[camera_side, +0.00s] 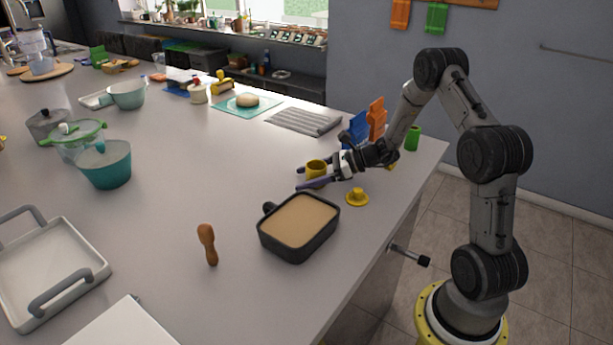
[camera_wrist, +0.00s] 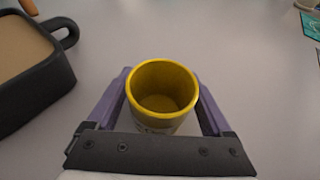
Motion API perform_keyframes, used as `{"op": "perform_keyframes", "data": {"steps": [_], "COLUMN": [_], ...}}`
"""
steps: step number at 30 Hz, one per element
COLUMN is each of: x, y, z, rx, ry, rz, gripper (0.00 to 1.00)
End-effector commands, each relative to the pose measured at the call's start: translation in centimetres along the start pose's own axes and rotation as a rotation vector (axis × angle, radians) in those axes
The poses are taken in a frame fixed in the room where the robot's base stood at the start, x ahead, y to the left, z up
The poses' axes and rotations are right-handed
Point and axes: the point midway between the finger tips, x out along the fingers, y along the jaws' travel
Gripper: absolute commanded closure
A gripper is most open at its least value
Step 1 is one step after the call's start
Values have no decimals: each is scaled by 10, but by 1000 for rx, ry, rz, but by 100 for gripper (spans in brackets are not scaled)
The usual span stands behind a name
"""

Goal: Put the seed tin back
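A small yellow tin (camera_wrist: 163,88), open at the top, stands upright between the two purple fingers of my gripper (camera_wrist: 163,95) in the wrist view. Its rim nearly fills the space between the fingertips; I cannot tell whether they press on it. In the side view the yellow tin (camera_side: 317,167) is near the right edge of the counter, with my gripper (camera_side: 308,176) around it. Whether it rests on the counter is unclear. A yellow lid-like piece with a knob (camera_side: 357,197) lies on the counter in front of my gripper.
A dark square pan with tan contents (camera_side: 264,238) is close by, left of the tin in the wrist view (camera_wrist: 66,70). Blue (camera_side: 356,130) and orange (camera_side: 377,118) items and a green cup (camera_side: 412,138) are behind my gripper.

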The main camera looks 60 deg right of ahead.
Motion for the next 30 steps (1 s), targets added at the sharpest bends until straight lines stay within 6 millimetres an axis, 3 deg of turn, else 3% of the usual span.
{"op": "perform_keyframes", "data": {"steps": [14, 30], "x": [-6, -104], "y": [0, 0], "z": [4, 3], "rx": [-1, 0], "ry": [0, 1], "rz": [-2, -3], "gripper": [2, 2]}}
